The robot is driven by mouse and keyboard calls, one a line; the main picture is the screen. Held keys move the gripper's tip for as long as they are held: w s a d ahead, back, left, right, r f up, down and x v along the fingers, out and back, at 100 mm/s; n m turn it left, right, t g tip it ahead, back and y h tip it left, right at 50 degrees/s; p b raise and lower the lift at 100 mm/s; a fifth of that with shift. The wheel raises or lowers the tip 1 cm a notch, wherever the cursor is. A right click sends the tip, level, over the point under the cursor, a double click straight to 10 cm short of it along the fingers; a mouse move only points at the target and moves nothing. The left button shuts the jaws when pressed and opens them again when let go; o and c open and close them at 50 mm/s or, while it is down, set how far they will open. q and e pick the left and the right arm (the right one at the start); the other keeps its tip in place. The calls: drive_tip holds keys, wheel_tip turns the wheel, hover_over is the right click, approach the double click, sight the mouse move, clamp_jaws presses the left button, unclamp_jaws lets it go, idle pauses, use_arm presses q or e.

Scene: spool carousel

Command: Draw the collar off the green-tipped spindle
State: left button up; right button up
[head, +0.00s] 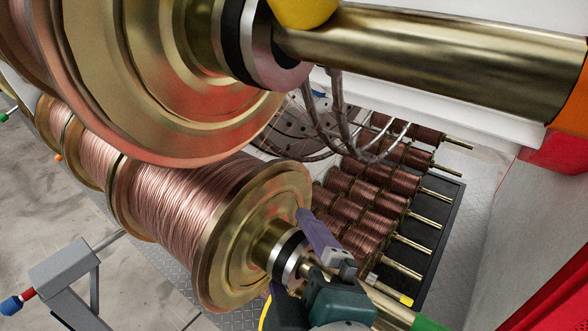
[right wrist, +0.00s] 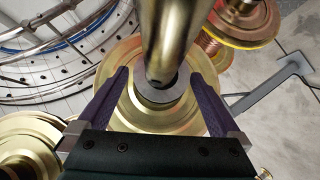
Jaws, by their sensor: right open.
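The green-tipped spindle (head: 385,305) runs out of the lower copper spool (head: 185,215) toward the bottom right, its green tip (head: 427,323) at the lower edge. The collar (head: 287,257), a black and silver ring, sits on this spindle close to the spool's brass flange. My right gripper (head: 290,252) is open, with its purple fingers on either side of the collar. In the right wrist view the spindle (right wrist: 168,40) passes between the spread fingers, and the collar (right wrist: 157,95) shows as a grey ring partly behind it. I cannot tell whether the fingers touch it. My left gripper is not in view.
A larger spool (head: 150,70) and its orange-ended spindle (head: 440,55) hang close above, with a yellow rounded thing (head: 302,8) at the top. Several small spools (head: 365,205) stand on a black rack behind. A grey stand (head: 65,272) is at lower left.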

drive_tip(key=shift+x, duration=0.8)
clamp_jaws()
drive_tip(key=shift+s+d+r+p, duration=0.1)
drive_tip(key=shift+s+d+p, duration=0.2)
drive_tip(key=shift+s+d, duration=0.5)
drive_tip(key=shift+s+d+p, duration=0.25)
drive_tip(key=shift+s+d, duration=0.25)
drive_tip(key=shift+d, duration=0.5)
drive_tip(key=shift+s+d+r, duration=0.1)
drive_tip(key=shift+s+d, duration=0.6)
drive_tip(key=shift+d, duration=0.2)
drive_tip(key=shift+s+d, duration=0.7)
drive_tip(key=shift+d, duration=0.25)
